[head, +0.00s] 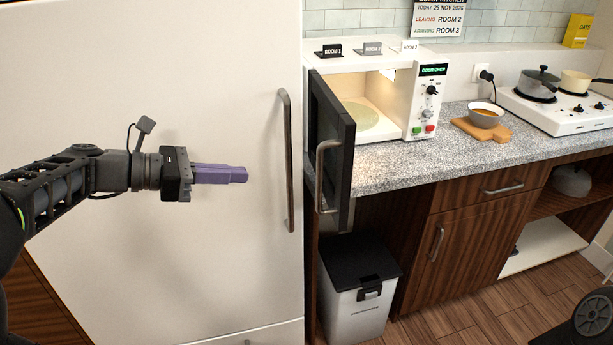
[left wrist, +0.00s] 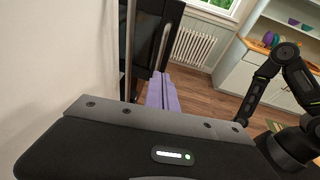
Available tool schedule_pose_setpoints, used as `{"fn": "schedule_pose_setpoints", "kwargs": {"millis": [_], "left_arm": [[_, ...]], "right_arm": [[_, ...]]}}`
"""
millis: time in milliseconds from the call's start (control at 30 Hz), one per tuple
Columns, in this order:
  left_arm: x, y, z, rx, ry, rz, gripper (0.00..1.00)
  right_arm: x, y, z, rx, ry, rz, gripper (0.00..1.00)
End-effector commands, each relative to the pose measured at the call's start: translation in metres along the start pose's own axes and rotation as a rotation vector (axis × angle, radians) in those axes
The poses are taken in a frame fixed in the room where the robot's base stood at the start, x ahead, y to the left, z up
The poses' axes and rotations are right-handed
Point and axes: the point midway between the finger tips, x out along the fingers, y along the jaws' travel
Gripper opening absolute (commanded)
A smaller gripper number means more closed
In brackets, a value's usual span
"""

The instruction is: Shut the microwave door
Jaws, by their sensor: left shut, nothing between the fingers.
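The white microwave (head: 395,95) stands on the counter with its door (head: 335,145) wide open, swung out toward me beside the fridge. The door is dark with a metal handle (head: 322,178) on the face turned left. The lit interior shows a round turntable plate (head: 362,116), and the display reads "DOOR OPEN". My left gripper (head: 245,174) has purple fingers, shut and empty, in front of the fridge. It is left of the door and apart from it. In the left wrist view, the fingers (left wrist: 162,92) point toward the dark door (left wrist: 152,45) and its handle (left wrist: 161,47). My right gripper is out of view.
A bin (head: 357,290) stands below the door. A bowl (head: 485,115) on a board and a hob (head: 560,112) with pots are to the right.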

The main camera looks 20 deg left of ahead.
Motion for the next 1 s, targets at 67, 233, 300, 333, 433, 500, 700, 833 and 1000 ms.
{"fn": "schedule_pose_setpoints", "kwargs": {"millis": [67,233,300,333,433,500,700,833,1000], "left_arm": [[0.001,0.0,-0.001,0.0,0.001,-0.001,0.0],[0.003,0.0,-0.001,0.001,0.002,-0.002,0.0],[0.006,-0.001,-0.001,0.001,0.002,-0.003,0.0],[0.009,-0.001,-0.001,0.001,0.002,-0.003,0.0],[0.019,-0.001,-0.001,0.001,0.002,-0.004,0.0],[0.029,-0.001,-0.001,0.001,0.004,-0.005,0.0],[0.067,-0.001,-0.001,0.001,0.004,-0.006,0.0],[0.094,-0.001,-0.001,0.001,0.005,-0.005,0.0],[0.121,-0.001,0.006,0.001,0.004,-0.004,0.0]], "right_arm": [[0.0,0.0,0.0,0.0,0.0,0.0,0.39],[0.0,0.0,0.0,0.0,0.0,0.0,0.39],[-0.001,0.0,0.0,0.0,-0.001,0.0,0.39],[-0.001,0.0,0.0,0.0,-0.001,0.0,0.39],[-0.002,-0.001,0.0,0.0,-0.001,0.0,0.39],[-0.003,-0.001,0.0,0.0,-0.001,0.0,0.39],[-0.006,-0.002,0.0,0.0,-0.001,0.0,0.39],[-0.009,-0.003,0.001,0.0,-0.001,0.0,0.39],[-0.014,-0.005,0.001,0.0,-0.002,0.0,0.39]]}}
